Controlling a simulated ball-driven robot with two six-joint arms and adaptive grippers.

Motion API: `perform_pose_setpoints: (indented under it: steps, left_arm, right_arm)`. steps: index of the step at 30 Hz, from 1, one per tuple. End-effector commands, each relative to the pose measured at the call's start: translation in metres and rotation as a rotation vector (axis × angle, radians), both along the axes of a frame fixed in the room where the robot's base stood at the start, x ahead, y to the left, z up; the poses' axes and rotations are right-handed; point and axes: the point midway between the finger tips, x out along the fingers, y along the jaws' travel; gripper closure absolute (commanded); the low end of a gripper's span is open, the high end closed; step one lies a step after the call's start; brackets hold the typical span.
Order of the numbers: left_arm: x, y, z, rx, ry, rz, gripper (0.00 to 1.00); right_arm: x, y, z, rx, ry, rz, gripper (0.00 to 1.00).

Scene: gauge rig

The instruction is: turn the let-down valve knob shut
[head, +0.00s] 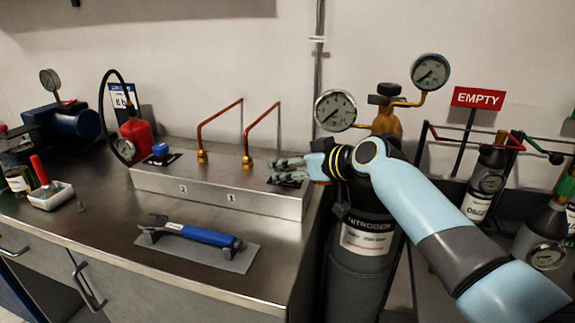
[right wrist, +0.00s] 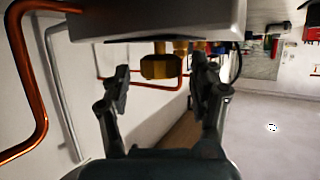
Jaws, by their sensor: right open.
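A steel block (head: 215,193) on the bench carries a blue knob (head: 160,149) on a dark plate at its left end. A similar dark plate (head: 288,181) lies at its right end, under my right gripper (head: 283,165). I cannot tell which is the let-down valve, and any knob at the right end is hidden. My right gripper is open, low over that end. In the right wrist view, the scene is upside down; the spread fingers (right wrist: 160,92) have a brass fitting (right wrist: 160,65) showing between them, apparently beyond them, with nothing gripped. My left gripper is out of view.
Two copper pipes (head: 243,128) rise from brass fittings on the block, close left of my right gripper. A dark nitrogen cylinder (head: 358,265) with gauges stands beside the bench. A red bottle (head: 137,132) stands behind.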

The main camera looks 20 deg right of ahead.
Motion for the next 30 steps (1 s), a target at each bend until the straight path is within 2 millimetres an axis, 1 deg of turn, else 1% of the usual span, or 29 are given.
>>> perform_pose_setpoints:
  steps: [1, 4, 7, 13, 26, 27, 30]
  left_arm:
    - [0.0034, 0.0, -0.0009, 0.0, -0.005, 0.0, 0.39]
    - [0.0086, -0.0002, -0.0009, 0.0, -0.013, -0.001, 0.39]
    - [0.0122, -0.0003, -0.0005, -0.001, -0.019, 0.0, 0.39]
    - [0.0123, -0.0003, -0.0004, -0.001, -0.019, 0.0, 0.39]
    - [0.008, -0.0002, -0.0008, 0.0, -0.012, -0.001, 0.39]
    - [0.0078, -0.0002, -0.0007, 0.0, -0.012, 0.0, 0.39]
    - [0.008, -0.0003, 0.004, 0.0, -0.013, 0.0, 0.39]
  right_arm:
    - [0.0049, 0.0027, -0.0024, 0.001, 0.001, 0.001, 0.39]
    - [0.0101, 0.0057, -0.0047, 0.002, 0.001, 0.001, 0.39]
    - [0.0121, 0.0065, -0.0053, 0.0, 0.0, 0.001, 0.39]
    - [0.0119, 0.0063, -0.0055, 0.0, 0.0, 0.001, 0.39]
    - [0.0118, 0.006, -0.0055, -0.001, 0.001, 0.0, 0.95]
    - [0.0117, 0.0059, -0.0054, -0.002, 0.0, 0.001, 0.97]
    - [0.0117, 0.0061, -0.0043, -0.001, 0.002, -0.014, 0.97]
